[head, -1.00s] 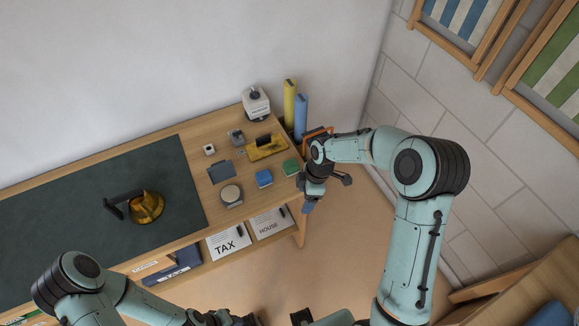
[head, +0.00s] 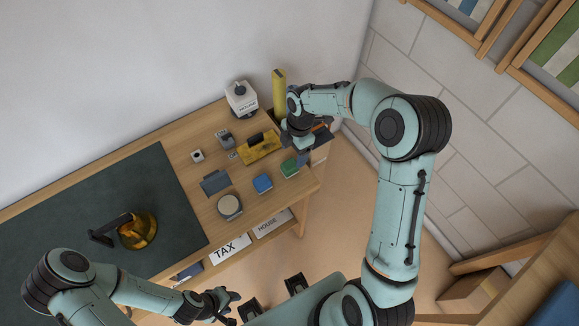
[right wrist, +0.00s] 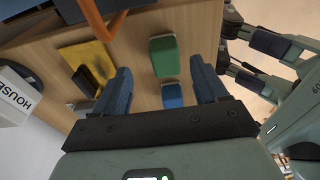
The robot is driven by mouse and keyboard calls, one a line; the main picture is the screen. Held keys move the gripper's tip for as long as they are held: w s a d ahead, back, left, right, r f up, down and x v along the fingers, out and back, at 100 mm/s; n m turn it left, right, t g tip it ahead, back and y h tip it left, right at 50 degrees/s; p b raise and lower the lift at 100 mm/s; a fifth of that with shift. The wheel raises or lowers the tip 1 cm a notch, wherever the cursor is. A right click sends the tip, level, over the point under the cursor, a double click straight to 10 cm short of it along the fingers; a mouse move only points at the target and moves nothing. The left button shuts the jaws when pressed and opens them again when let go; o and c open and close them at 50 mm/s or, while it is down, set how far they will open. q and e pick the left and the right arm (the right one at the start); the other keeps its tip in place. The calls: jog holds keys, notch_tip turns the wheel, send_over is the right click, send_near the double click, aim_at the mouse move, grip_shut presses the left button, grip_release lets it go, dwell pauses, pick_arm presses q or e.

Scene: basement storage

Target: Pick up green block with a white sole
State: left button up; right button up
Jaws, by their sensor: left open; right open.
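The green block (head: 289,168) lies near the right end of the wooden desk top, right of a blue block (head: 262,183). In the right wrist view the green block (right wrist: 164,57) shows between and beyond my fingers, with the blue block (right wrist: 172,96) nearer the palm. My right gripper (head: 297,146) is open and empty, just behind the green block in the head view; it also shows in the right wrist view (right wrist: 160,72). I see no contact with the block. Its underside is mostly hidden. My left gripper (head: 230,303) is open and empty, low in front of the desk.
Around the blocks are a yellow stamp-like tool (head: 260,149), a round tin (head: 230,207), a grey-blue item (head: 215,182) and a white container (head: 241,98). A yellow binder (head: 280,92) stands at the back. A dark mat (head: 90,205) covers the left. Floor (head: 350,200) is open at right.

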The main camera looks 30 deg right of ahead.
aim_at(290, 164)
jog(key=shift+f, duration=0.4)
jog(key=f, duration=0.1)
jog(key=a+f, duration=0.1)
jog(key=f, duration=0.2)
jog(key=shift+s+a+f, duration=0.3)
jog(key=shift+s+a, duration=0.05)
jog(key=shift+s, duration=0.05)
jog(key=shift+f, duration=0.3)
jog(key=shift+c, duration=0.3)
jog(key=c, duration=1)
